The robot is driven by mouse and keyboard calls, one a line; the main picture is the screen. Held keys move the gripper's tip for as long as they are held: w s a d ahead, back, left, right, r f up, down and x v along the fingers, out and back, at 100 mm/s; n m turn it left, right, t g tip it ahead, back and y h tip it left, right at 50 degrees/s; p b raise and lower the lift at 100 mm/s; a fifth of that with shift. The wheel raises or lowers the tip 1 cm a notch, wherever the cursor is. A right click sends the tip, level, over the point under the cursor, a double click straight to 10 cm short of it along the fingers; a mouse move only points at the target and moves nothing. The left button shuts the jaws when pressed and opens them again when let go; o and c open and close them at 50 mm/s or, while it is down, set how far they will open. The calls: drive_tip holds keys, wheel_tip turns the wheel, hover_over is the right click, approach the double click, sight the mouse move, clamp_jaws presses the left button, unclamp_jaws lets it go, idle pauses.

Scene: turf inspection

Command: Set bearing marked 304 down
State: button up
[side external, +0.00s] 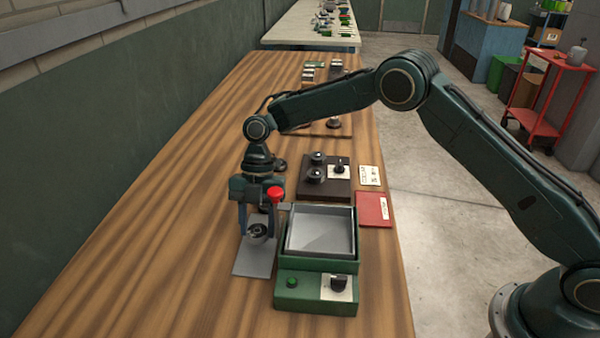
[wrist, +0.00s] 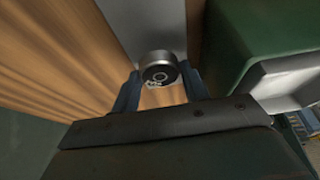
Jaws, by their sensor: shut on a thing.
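The bearing (wrist: 160,70) is a dark, round piece with a lighter ringed face, held between the two fingers of my gripper (wrist: 158,90) in the wrist view. Its marking is too small to read. In the side external view my gripper (side external: 258,228) points down and is shut on the bearing (side external: 257,231), over a grey plate (side external: 250,262) on the wooden bench. I cannot tell whether the bearing touches the plate. The plate also shows behind the bearing in the wrist view (wrist: 150,22).
A green device (side external: 318,292) with a grey tray (side external: 318,252) stands close to the right of my gripper. A red knob (side external: 275,195) stands close by. A dark block with knobs (side external: 325,187) and a red card (side external: 374,209) lie behind. The bench's left side (side external: 160,240) is clear.

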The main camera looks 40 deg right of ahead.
drive_tip(key=shift+f, duration=0.8)
drive_tip(key=shift+f, duration=0.1)
drive_tip(key=o, duration=1.2)
drive_tip(key=shift+v, duration=3.45)
drive_tip(key=shift+r, duration=0.35)
drive_tip(key=shift+r, duration=0.1)
